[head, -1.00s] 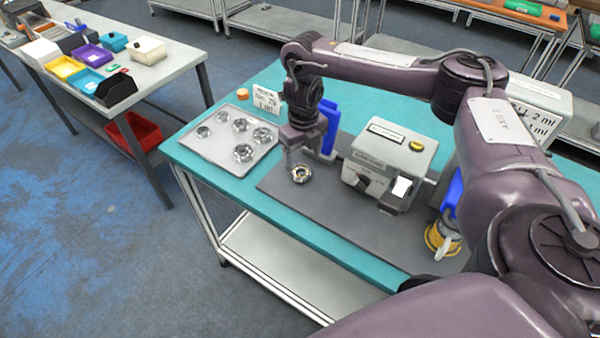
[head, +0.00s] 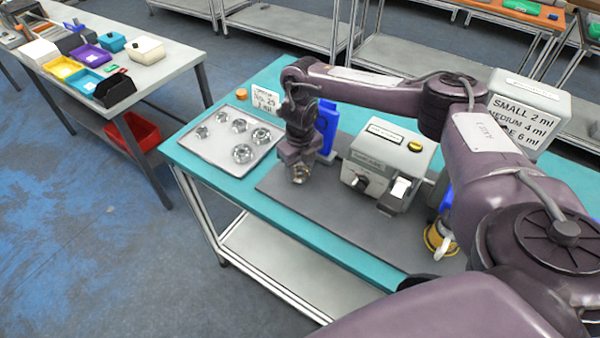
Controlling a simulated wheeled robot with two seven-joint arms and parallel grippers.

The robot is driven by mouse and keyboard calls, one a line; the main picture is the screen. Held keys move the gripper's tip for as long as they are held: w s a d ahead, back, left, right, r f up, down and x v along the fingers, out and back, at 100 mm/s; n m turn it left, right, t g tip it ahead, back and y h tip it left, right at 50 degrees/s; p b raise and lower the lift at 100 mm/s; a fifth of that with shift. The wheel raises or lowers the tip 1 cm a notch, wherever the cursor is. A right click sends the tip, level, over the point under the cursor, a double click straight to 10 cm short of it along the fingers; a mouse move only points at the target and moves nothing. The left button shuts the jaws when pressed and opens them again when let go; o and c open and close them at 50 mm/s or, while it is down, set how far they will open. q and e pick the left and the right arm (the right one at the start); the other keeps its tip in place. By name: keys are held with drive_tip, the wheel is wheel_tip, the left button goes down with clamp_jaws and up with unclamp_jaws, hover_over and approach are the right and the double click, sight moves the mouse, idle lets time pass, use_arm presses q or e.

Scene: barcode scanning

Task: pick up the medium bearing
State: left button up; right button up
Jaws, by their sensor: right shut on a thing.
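My right gripper (head: 299,174) points down at the left part of the dark grey mat (head: 340,228). It is shut on a shiny metal bearing (head: 300,177), of which only a small part shows between the fingers. I cannot tell its size class, or whether it touches the mat. A light grey tray (head: 213,152) to the left holds several more metal bearings of different sizes, such as the one at its front (head: 243,154). My left gripper is not in view.
A grey machine (head: 385,155) with a yellow button stands right of the gripper. A blue upright thing (head: 328,125) is close behind it. A sign (head: 525,115) lists small, medium and large in ml. The mat's front part is clear.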

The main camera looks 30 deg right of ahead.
drive_tip(key=shift+c, duration=0.9)
